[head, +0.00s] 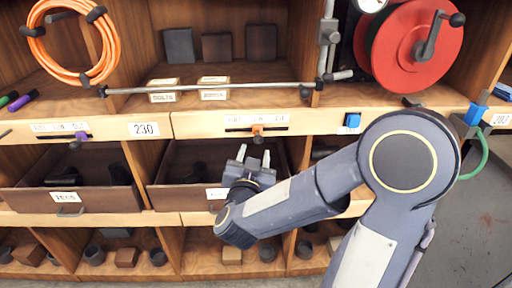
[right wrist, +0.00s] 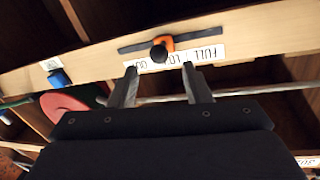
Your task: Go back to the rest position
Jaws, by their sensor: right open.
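My right gripper (head: 254,156) is in front of the shelving in the head view, with its arm coming in from the right. Its two pale fingers stand apart with nothing between them, just below the orange slider (head: 258,130) on the shelf edge. In the right wrist view the open fingers (right wrist: 160,85) point toward the label strip and the orange slider with its black knob (right wrist: 158,53). I cannot tell whether a finger touches the shelf edge. My left gripper is not in view.
A horizontal grey rod (head: 215,88) runs along the shelf front above my gripper. A red reel (head: 416,45) is at upper right and an orange hose coil (head: 72,42) at upper left. A dark bin (head: 68,190) sits at left. Floor shows at lower right.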

